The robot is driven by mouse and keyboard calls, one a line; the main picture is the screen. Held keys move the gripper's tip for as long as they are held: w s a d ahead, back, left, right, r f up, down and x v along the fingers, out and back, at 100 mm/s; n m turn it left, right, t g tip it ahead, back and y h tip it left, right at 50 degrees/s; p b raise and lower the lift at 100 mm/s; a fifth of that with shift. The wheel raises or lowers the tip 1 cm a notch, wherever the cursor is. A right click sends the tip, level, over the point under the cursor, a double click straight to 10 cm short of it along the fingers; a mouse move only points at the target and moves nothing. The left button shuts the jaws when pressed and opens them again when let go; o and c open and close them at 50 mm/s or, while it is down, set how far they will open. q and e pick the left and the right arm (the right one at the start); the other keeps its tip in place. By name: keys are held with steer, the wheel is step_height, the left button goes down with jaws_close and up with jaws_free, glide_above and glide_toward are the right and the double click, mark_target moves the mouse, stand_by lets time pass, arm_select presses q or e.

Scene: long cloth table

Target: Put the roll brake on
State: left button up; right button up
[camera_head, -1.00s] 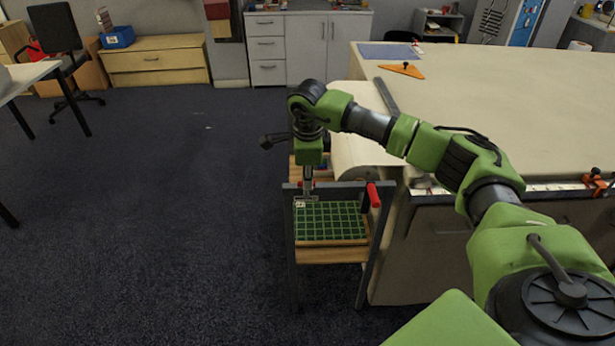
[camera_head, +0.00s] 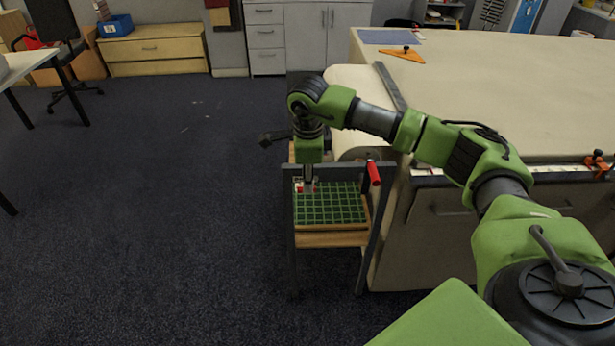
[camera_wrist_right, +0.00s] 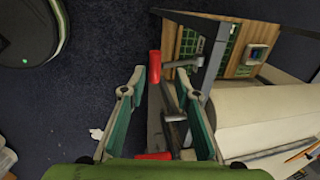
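A red-handled lever (camera_head: 374,173) stands at the right post of the frame at the table's end in the head view. My right gripper (camera_head: 308,184) points down over the frame, left of that handle, with a small patch of red by its tips. In the right wrist view my right gripper (camera_wrist_right: 152,80) is open, and a red grip (camera_wrist_right: 154,66) on a metal rod shows between or just beyond its fingertips. I cannot tell whether they touch. A second red grip (camera_wrist_right: 153,156) shows lower down by the finger bases. My left gripper is out of view.
The frame holds a board with a green grid (camera_head: 330,205). A pale cloth roll (camera_head: 350,142) lies behind the frame, beside the long table (camera_head: 490,95). An orange triangle (camera_head: 402,54) lies on the table.

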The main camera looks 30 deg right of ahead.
step_height(320, 180, up, 12)
steer(key=s+a, duration=0.1)
steer(key=s, duration=0.1)
steer(key=shift+f, duration=0.25)
steer(key=shift+a, duration=0.1)
